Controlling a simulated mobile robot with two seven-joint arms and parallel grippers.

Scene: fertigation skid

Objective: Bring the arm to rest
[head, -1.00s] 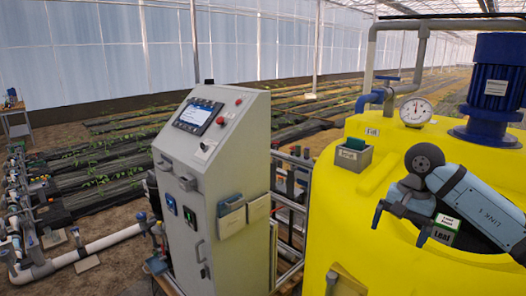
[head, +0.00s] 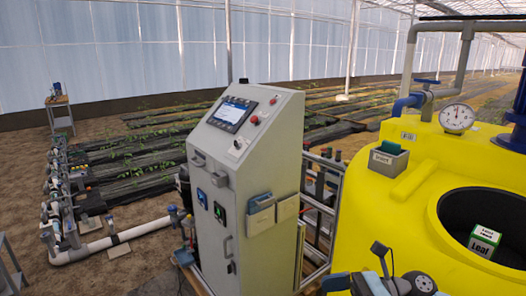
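My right gripper (head: 357,266) is low in the head view, in front of the yellow tank (head: 395,215). Its two dark fingers stand apart with nothing between them, so it is open and empty. Part of its arm is cut off by the bottom edge. My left gripper is not in view. A white and green box marked "Leaf" (head: 484,241) shows in the dark round opening of the tank, apart from the gripper. What it rests on is hidden.
A grey control cabinet (head: 235,190) with a screen stands left of the tank. A small grey holder (head: 388,162) and a pressure gauge (head: 456,117) are on the tank top. White pipes and valves (head: 110,241) run along the floor at left.

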